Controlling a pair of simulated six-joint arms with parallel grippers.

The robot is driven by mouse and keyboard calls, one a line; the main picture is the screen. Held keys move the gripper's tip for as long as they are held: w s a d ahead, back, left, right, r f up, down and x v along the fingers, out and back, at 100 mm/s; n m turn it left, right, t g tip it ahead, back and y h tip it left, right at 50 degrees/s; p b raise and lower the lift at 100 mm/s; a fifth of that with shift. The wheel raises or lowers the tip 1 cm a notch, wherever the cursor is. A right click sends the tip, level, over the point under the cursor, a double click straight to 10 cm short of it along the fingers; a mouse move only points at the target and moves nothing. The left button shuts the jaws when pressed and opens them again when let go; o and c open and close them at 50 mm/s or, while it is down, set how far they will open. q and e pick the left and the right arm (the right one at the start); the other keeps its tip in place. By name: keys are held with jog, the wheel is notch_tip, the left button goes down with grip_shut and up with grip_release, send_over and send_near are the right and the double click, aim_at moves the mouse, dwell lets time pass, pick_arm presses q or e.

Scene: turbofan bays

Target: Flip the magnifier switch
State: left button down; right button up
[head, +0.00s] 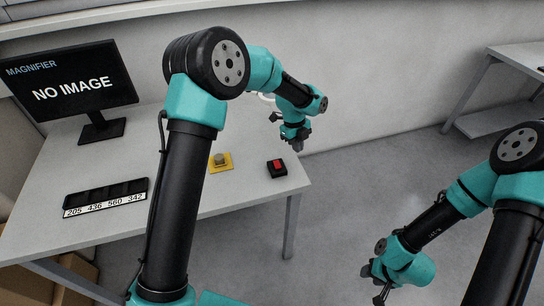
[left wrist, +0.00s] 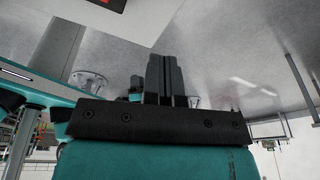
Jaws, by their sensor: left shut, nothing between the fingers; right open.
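A red rocker switch in a black housing (head: 277,168) sits near the right edge of the white table. Its edge also shows at the top of the left wrist view (left wrist: 108,3). The monitor (head: 68,88) at the left reads "MAGNIFIER" and "NO IMAGE". My left gripper (head: 298,146) is shut and empty, above and slightly right of the red switch, apart from it. Its closed fingers also show in the left wrist view (left wrist: 165,80). My right gripper (head: 376,286) is open, low over the floor at the right, away from the table, and only partly clear to see.
A yellow box with a round button (head: 220,162) sits on the table left of the red switch. A black rack with number labels (head: 105,197) lies further left. A wall stands behind the table (head: 235,220). Another table (head: 520,60) is at the far right.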

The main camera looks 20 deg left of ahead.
aim_at(275, 162)
pick_arm(q)
jog(key=a+r+m+g, duration=0.1)
jog(key=a+r+m, duration=0.2)
jog(key=a+r, duration=0.5)
jog(key=shift+w+a+m+g, duration=0.2)
jog(key=shift+a+m+g, duration=0.1)
jog(key=shift+a, duration=0.25)
jog(key=x, duration=1.2)
jog(key=shift+w+a+f, duration=0.25)
jog(key=shift+a+f, duration=0.1)
jog(key=shift+f, duration=0.75)
jog(key=shift+f, duration=0.1)
jog(key=shift+w+f, duration=0.1)
jog(key=shift+f, duration=0.25)
jog(key=shift+r, duration=0.1)
